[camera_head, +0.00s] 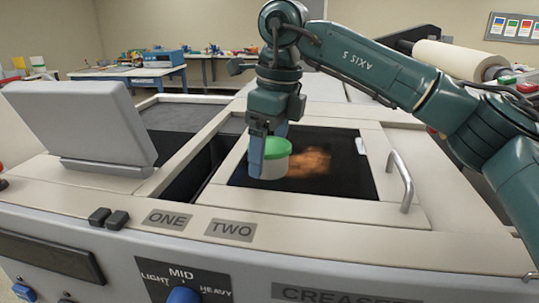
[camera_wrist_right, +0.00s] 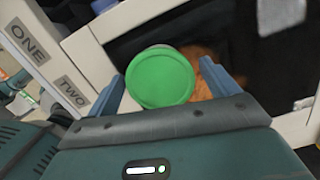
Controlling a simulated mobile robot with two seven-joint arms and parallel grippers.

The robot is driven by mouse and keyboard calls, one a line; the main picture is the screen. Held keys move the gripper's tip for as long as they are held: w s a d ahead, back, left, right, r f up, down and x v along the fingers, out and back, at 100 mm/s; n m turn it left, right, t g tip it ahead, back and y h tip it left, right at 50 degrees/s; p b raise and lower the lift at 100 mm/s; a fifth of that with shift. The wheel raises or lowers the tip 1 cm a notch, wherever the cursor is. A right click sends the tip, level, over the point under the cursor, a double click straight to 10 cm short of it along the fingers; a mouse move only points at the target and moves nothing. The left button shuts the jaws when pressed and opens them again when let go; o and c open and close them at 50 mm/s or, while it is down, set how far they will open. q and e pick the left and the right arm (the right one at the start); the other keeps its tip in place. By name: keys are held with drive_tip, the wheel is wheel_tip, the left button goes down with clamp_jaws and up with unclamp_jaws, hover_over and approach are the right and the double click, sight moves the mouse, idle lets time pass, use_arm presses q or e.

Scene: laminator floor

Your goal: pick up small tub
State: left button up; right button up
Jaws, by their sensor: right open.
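The small tub (camera_head: 276,163) is pale with a green lid and stands upright at the left part of a dark panel in the machine's top. My right gripper (camera_head: 268,150) points down over the tub, its fingers at the tub's sides. In the right wrist view the green lid (camera_wrist_right: 161,78) lies between the two blue fingers of the right gripper (camera_wrist_right: 168,82). The fingers are open, and a gap shows on the lid's right side. The tub's lower part is hidden in the wrist view. My left gripper is not in view.
A metal handle (camera_head: 401,181) stands up right of the dark panel. A grey hinged lid (camera_head: 78,122) is raised at the left. Labels ONE (camera_head: 168,219) and TWO (camera_head: 231,229) mark the front edge. A white roll (camera_head: 446,60) is behind at the right.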

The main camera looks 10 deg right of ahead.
drive_tip(key=shift+c, duration=0.2)
drive_tip(key=c, duration=0.9)
drive_tip(key=shift+r, duration=0.15)
